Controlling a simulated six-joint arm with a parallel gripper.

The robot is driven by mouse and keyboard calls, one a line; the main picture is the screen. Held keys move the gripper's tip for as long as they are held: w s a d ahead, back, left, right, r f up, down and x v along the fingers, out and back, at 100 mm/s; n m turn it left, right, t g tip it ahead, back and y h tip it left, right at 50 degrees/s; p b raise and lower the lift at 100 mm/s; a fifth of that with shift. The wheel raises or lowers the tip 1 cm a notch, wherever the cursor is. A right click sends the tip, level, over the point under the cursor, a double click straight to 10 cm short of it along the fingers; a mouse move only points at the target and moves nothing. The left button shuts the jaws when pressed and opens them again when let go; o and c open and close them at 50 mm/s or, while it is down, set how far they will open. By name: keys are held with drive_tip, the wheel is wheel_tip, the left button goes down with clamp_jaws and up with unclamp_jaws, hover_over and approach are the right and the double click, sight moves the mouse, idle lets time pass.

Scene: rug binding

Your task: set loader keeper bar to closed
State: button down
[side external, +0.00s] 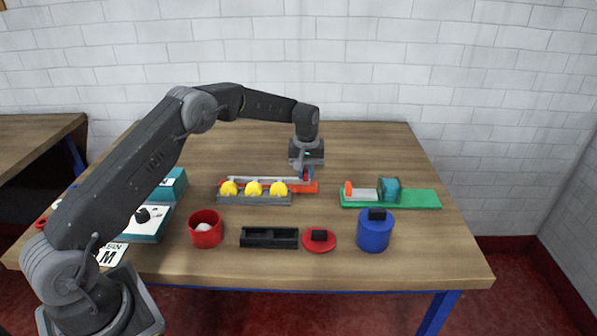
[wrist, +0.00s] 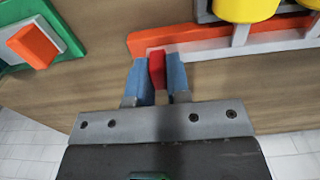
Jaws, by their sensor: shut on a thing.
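The loader appears to be the orange-red base (side external: 314,187) behind a grey rack (side external: 255,200) of yellow rollers. A pale bar (side external: 262,180) runs along it; in the wrist view the pale bar (wrist: 225,50) lies against the orange base (wrist: 180,38). A red tab (wrist: 157,72) stands at the bar's end. My gripper (side external: 308,178) is down at the right end of the loader. In the wrist view, the blue fingers of my gripper (wrist: 158,82) are shut on the red tab from both sides. The tab's lower part is hidden.
A green base (side external: 415,200) with a teal roll is to the right. In front stand a red cup (side external: 206,229), a black tray (side external: 269,238), a red lid (side external: 319,240) and a blue pot (side external: 375,232). A teal-and-white box (side external: 150,222) is left. The table behind the loader is clear.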

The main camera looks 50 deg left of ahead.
drive_tip(key=shift+w+d, duration=0.2)
drive_tip(key=shift+d, duration=0.05)
drive_tip(key=c, duration=1.1)
unclamp_jaws()
wheel_tip(320, 180, up, 14)
drive_tip(key=shift+f, duration=0.1)
